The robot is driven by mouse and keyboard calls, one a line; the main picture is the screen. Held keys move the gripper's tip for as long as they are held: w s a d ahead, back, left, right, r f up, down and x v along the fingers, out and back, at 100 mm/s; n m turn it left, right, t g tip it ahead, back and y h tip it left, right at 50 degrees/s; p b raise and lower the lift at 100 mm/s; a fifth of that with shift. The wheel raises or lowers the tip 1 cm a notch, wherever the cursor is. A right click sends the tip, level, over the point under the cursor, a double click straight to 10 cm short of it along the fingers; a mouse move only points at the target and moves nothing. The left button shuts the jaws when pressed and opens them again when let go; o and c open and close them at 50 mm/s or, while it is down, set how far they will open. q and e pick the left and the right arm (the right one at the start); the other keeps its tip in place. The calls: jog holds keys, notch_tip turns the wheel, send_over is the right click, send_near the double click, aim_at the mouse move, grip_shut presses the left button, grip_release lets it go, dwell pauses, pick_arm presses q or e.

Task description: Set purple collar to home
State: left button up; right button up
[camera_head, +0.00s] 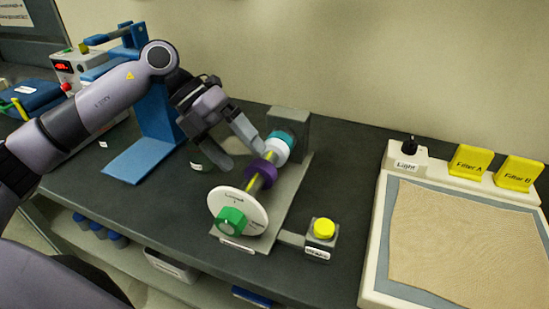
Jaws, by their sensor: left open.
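The purple collar (261,171) sits around a yellowish shaft (254,184) on the screw expeller. A white ring (276,151) and a teal ring (284,137) are farther back on the same shaft, by a grey end block (290,124). A white disc (236,207) with a green knob (231,220) is at the front end. My left gripper (241,158) is open, just left of and behind the purple collar, with one finger close to the white ring. I cannot tell whether it touches anything. My right gripper is not in view.
A yellow button (324,228) on a grey box stands right of the expeller. A framed tan panel (455,235) with yellow Filter A (470,160) and Filter B (519,172) tabs is at the right. A blue stand (154,120) is behind my left arm. The dark table is clear left of the disc.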

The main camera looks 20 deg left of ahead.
aim_at(264, 156)
pick_arm(q)
jog(key=shift+h, duration=0.3)
jog(key=shift+a+f+p+x, duration=0.15)
jog(key=shift+p+x, duration=0.05)
jog(key=shift+x, duration=0.9)
jog(key=shift+a+f+p+x, duration=0.1)
jog(key=shift+p+x, duration=0.1)
jog(key=shift+x, duration=0.9)
jog(key=shift+a+f+p+x, duration=0.15)
jog(key=shift+p+x, duration=0.05)
jog(key=shift+x, duration=0.95)
jog(key=shift+w, duration=0.2)
jog(key=c, duration=1.4)
jog(key=shift+w+a, duration=0.15)
jog(key=shift+w, duration=2.15)
jog(key=shift+c, duration=0.2)
jog(key=shift+r, duration=0.15)
jog(key=shift+a, duration=0.1)
jog(key=o, duration=1.4)
jog(key=shift+w, duration=0.1)
jog(key=shift+o, duration=0.2)
